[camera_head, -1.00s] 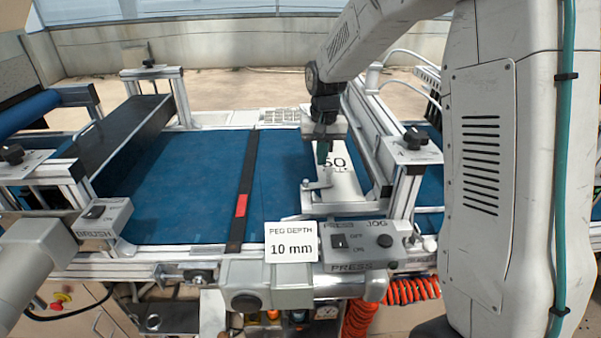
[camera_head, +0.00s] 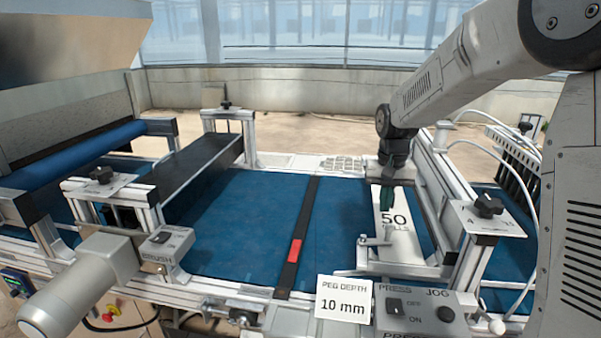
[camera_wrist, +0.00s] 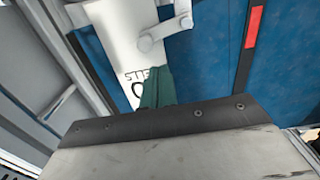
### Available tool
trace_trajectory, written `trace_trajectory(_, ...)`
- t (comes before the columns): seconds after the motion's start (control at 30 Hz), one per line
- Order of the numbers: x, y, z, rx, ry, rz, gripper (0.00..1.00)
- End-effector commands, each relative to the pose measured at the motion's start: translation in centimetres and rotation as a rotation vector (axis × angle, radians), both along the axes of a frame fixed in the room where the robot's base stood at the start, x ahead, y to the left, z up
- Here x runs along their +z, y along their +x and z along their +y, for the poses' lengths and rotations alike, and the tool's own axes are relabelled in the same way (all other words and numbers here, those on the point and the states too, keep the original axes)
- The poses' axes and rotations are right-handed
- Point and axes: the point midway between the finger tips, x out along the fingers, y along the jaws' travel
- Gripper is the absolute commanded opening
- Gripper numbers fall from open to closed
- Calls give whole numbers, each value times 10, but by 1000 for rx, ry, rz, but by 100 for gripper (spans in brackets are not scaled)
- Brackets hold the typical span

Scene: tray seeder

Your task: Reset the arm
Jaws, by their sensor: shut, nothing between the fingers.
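My gripper (camera_head: 387,197) points down above the white plate marked 50 (camera_head: 393,238) at the press station on the right. Its green fingers are together with nothing between them. In the wrist view, my gripper (camera_wrist: 157,86) shows as green fingers over the same white plate (camera_wrist: 112,35), covering part of its lettering. Whether the fingertips touch the plate cannot be told. A small metal lever (camera_head: 376,241) lies at the plate's left edge, just below the fingers; the wrist view shows this lever (camera_wrist: 163,32) apart from them.
The blue belt (camera_head: 238,225) is clear left of a black strip with a red mark (camera_head: 294,252). The press frame (camera_head: 440,200) stands close on the right. A PEG DEPTH 10 mm sign (camera_head: 343,303) and the PRESS/JOG switch box (camera_head: 415,308) are in front. The brush unit (camera_head: 205,150) is at left.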

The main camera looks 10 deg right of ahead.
Motion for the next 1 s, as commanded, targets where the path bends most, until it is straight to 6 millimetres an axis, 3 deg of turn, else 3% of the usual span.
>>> trace_trajectory(0.07, -10, -17, 1, 20, 4, 48, 0)
trace_trajectory(0.13, -8, -41, 3, 47, 8, 81, 0)
trace_trajectory(0.5, 50, -193, 22, 186, 15, 100, 0)
trace_trajectory(0.7, 67, -270, 30, 244, 9, 55, 0)
trace_trajectory(0.9, 72, -325, 35, 276, -3, -26, 0)
trace_trajectory(1.0, 75, -338, 36, 281, -10, -72, 0)
